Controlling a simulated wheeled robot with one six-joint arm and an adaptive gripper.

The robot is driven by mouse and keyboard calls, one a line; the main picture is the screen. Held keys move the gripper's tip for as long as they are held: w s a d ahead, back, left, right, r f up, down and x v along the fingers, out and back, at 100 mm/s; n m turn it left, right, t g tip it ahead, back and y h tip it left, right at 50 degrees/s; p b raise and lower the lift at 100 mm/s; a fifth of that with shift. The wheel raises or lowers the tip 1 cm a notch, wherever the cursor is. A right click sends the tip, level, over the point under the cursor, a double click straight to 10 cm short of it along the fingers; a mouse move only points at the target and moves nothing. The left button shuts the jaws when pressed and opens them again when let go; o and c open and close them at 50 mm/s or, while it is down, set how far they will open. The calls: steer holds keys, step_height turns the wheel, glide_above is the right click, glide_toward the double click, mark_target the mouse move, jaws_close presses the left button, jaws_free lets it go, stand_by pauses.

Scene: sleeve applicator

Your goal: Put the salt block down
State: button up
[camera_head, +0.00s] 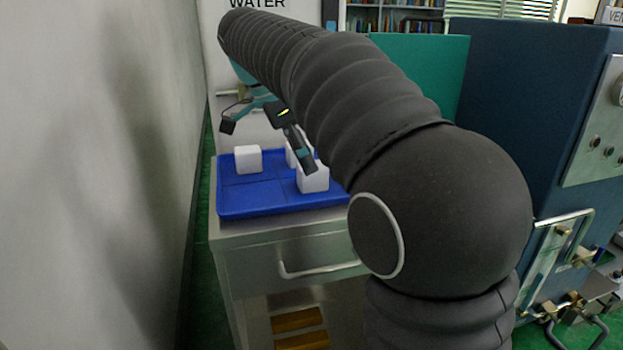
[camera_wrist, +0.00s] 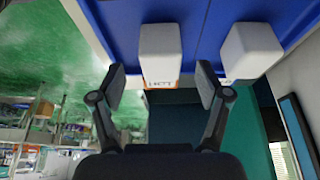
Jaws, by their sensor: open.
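A white block (camera_wrist: 160,50) with an orange-edged label stands on the blue tray (camera_head: 262,209) in the wrist view. My gripper (camera_wrist: 163,82) is open, with one finger on each side of the block's near end and a visible gap to each finger. In the head view one dark finger of my gripper (camera_head: 308,165) crosses in front of the white block at the tray's front right (camera_head: 314,181). Which block is the salt block cannot be told for sure. My arm hides the tray's right end.
Another white block (camera_head: 248,159) sits at the tray's back left, and a third (camera_head: 293,155) is partly hidden behind my gripper. The tray lies on a metal cabinet (camera_head: 285,251). A wall (camera_head: 95,170) is close on the left; a large blue machine (camera_head: 530,110) stands right.

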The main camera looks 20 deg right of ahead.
mark_target(312, 177)
steer(key=x, duration=0.4)
steer(key=shift+d+b, duration=0.2)
steer(key=shift+b, duration=0.1)
jaws_close()
